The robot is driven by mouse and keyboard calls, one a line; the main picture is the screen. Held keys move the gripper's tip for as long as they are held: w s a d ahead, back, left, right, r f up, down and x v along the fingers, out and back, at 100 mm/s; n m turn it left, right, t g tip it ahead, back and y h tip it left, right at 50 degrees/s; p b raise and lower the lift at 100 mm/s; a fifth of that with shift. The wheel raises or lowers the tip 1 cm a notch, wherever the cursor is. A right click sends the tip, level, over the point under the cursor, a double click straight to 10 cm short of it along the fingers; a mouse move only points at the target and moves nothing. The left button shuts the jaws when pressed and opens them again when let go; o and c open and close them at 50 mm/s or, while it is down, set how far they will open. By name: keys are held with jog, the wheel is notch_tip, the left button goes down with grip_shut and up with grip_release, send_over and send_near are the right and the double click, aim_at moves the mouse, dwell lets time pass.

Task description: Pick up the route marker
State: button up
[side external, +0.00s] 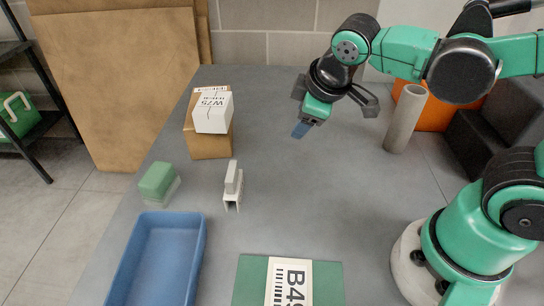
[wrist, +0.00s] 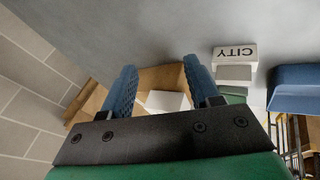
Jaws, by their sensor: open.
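A small white block lettered CITY (wrist: 235,53), which looks like the route marker, shows upside down right of my fingers in the wrist view. In the side view it appears to be the pale upright piece (side external: 233,180) on the grey table, with its lettering turned away. My gripper (side external: 334,117) is open and empty, above the table to the right of and beyond this piece. In the wrist view the two blue fingers of my gripper (wrist: 159,66) are spread apart, with no object held between them.
A cardboard box (side external: 209,144) carries a white box marked W75 (side external: 212,112). A green block (side external: 157,178) and blue tray (side external: 150,262) stand left. A green panel labelled B49 (side external: 320,280) lies in front. A grey tube (side external: 405,120) stands right. The table's middle is clear.

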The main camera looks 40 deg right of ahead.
aim_at(230, 175)
jog(key=a+f+n+t+h, duration=0.1)
jog(key=a+f+n+h, duration=0.1)
jog(key=a+n, duration=0.3)
jog(key=a+f+n+t+h, duration=0.1)
jog(key=a+f+n+h, duration=0.1)
jog(key=a+n, duration=0.3)
jog(key=w+a+f+n+t+h, duration=0.1)
jog(key=a+n, duration=0.4)
jog(key=n, duration=0.5)
jog(key=shift+a+f+t+h, duration=0.1)
jog(key=shift+f+t+h, duration=0.55)
jog(key=shift+h, duration=0.75)
jog(key=shift+x, duration=2.8)
jog(key=shift+s+f, duration=0.1)
jog(key=shift+f, duration=0.05)
grip_shut()
